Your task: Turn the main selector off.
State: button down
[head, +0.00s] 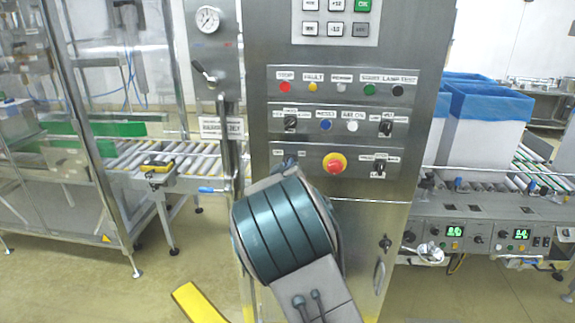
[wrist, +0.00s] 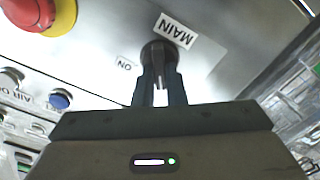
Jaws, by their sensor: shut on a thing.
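The main selector (wrist: 158,52) is a dark round knob with a raised grip on the grey metal panel. In the wrist view, a white MAIN label (wrist: 175,30) is up and right of it, and a small ON label (wrist: 125,65) is to its left. My gripper (wrist: 159,88) is shut on the selector, with one dark finger on each side of its grip. The grip lies roughly lengthwise between the fingers. In the head view, my arm covers most of the selector and gripper.
A red emergency stop on a yellow ring (head: 334,163) sits close to the right of the selector. Rows of lamps and switches (head: 335,88) are above it. A pressure gauge (head: 208,19) and a valve lever (head: 204,72) are to the left. A roller conveyor with blue-lined boxes (head: 487,125) stands at right.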

jog(key=shift+a+n, duration=0.1)
jog(key=shift+n, duration=1)
jog(key=shift+f, duration=0.1)
jog(key=c, duration=1.5)
grip_release()
jog(key=s, duration=0.4)
jog(key=s+b, duration=0.1)
jog(key=s, duration=0.9)
jog(key=shift+a+b, duration=0.25)
jog(key=shift+b, duration=0.15)
jog(key=shift+w, duration=0.1)
